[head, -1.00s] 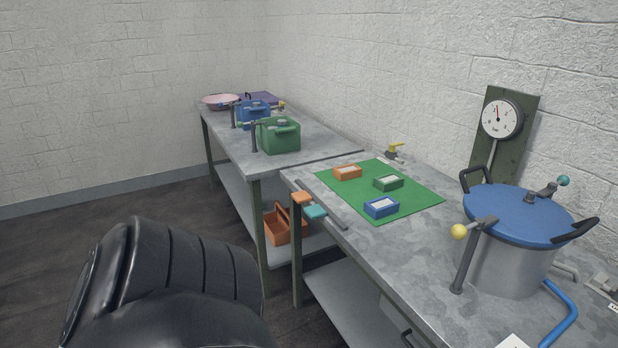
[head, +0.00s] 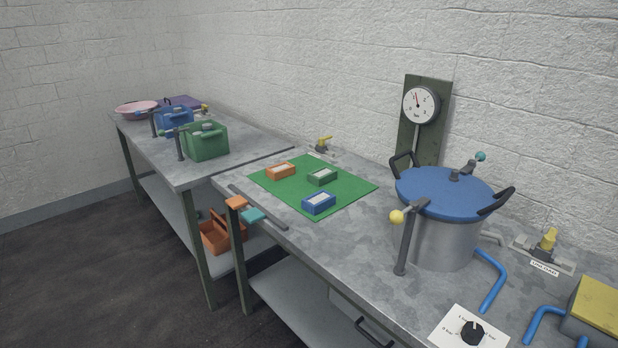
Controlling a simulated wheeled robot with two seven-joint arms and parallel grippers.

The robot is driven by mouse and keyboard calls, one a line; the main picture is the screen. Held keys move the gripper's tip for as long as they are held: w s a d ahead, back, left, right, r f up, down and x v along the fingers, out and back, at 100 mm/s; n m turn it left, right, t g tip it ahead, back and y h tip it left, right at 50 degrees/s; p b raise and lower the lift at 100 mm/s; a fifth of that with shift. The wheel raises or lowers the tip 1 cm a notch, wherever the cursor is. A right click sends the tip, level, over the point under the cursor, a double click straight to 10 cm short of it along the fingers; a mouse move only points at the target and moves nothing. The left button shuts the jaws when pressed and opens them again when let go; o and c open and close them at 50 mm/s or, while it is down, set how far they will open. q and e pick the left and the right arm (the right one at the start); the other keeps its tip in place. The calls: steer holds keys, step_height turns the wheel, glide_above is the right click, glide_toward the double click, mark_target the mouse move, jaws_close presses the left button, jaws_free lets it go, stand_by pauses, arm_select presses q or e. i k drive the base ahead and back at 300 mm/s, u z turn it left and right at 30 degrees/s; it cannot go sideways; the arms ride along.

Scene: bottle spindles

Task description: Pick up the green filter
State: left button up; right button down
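The green filter (head: 322,177) is a small green box with a pale top. It lies on the right half of a green mat (head: 338,200) on the near metal table. An orange filter (head: 281,171) lies to its left and a blue filter (head: 319,203) lies in front of it, both on the same mat and apart from it. Neither of my grippers shows in the head view.
A large pot (head: 445,236) with a blue lid (head: 444,194) stands right of the mat. A lever with a yellow knob (head: 397,217) rises before it. A gauge (head: 421,105) stands behind. Orange and teal handles (head: 253,216) jut past the table's front edge.

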mark_target(319, 176)
steer(key=u, duration=1.65)
steer(key=i, duration=4)
steer(key=z, duration=4.4)
steer(key=i, duration=0.35)
